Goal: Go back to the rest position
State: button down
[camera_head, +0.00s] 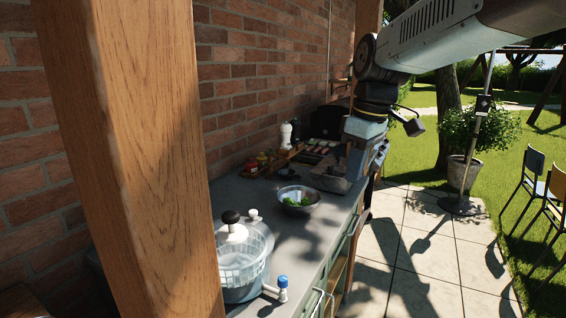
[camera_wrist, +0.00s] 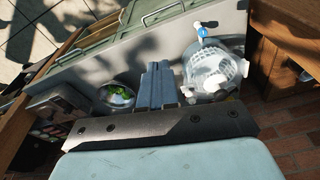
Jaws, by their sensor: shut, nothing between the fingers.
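My gripper (camera_wrist: 157,85) is shut and empty; its two grey-blue fingers lie together in the middle of the wrist view. In the head view my arm reaches in from the upper right, and the gripper (camera_head: 332,178) hangs above the far part of the grey counter (camera_head: 322,232). The fingertips are hard to make out there. A glass bowl with green leaves (camera_head: 298,200) stands on the counter nearer than the gripper; it also shows left of the fingers in the wrist view (camera_wrist: 118,95).
A clear salad spinner (camera_head: 243,262) stands at the counter's near end, beside a blue-topped tap (camera_head: 282,284). A wooden post (camera_head: 135,150) blocks the left. Chairs (camera_head: 533,172) and a potted plant (camera_head: 464,172) stand right.

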jog(key=s+d+f+m+t+h, duration=0.1)
jog(key=s+d+f+m+t, duration=0.3)
jog(key=s+d+m, duration=0.5)
jog(key=shift+s+f+m+t+h, duration=0.2)
jog(key=shift+s+m+t+h, duration=0.3)
jog(key=shift+s, duration=0.95)
